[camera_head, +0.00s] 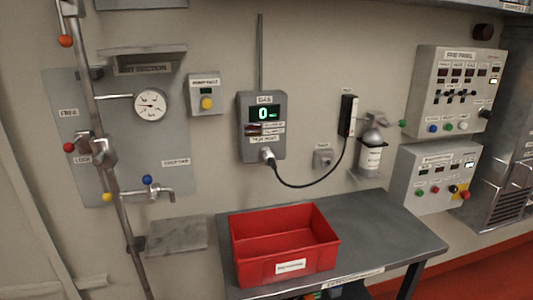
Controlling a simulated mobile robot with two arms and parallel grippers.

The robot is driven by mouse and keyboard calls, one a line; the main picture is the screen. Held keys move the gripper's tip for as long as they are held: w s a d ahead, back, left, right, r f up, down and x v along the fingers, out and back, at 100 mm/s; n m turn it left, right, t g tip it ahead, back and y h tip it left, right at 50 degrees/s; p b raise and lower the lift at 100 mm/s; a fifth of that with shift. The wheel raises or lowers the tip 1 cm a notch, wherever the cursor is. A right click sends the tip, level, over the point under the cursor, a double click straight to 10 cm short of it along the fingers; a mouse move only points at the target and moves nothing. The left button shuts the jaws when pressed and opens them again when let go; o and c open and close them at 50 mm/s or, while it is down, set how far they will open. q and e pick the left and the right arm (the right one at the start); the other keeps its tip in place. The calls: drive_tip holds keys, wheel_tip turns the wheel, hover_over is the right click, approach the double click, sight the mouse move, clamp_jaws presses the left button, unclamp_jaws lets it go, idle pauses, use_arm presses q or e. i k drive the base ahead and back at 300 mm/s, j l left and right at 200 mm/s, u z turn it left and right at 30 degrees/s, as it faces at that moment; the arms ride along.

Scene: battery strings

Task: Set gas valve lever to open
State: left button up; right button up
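A grey box labelled GAS (279,142) hangs on the wall in the middle of the head view. Its green display (264,114) reads 0. A black cable runs from its lower plug to the right. No label that I can read marks a gas valve lever. At the left, a wall panel (62,115) with a metal pipe (93,95) has a red knob (69,147) at the pipe's middle fitting. A blue knob (147,180) tops a small tap, and a yellow knob (107,197) is below left. Neither gripper shows.
A red bin (288,268) stands on a grey bench (385,228) below the gas box. A round gauge (150,104) is on the left panel. Two control boxes (457,88) (432,177) are at the right. A bottle dispenser (370,160) hangs above the bench.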

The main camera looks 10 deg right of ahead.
sight(402, 123)
drive_tip(key=l+z, duration=0.15)
drive_tip(key=z, duration=0.25)
drive_tip(key=l+z, duration=0.15)
drive_tip(key=z, duration=0.25)
drive_tip(key=i+l+z, duration=0.1)
drive_tip(key=z, duration=0.3)
drive_tip(key=l+z, duration=0.1)
drive_tip(key=z, duration=0.3)
drive_tip(key=i, duration=0.05)
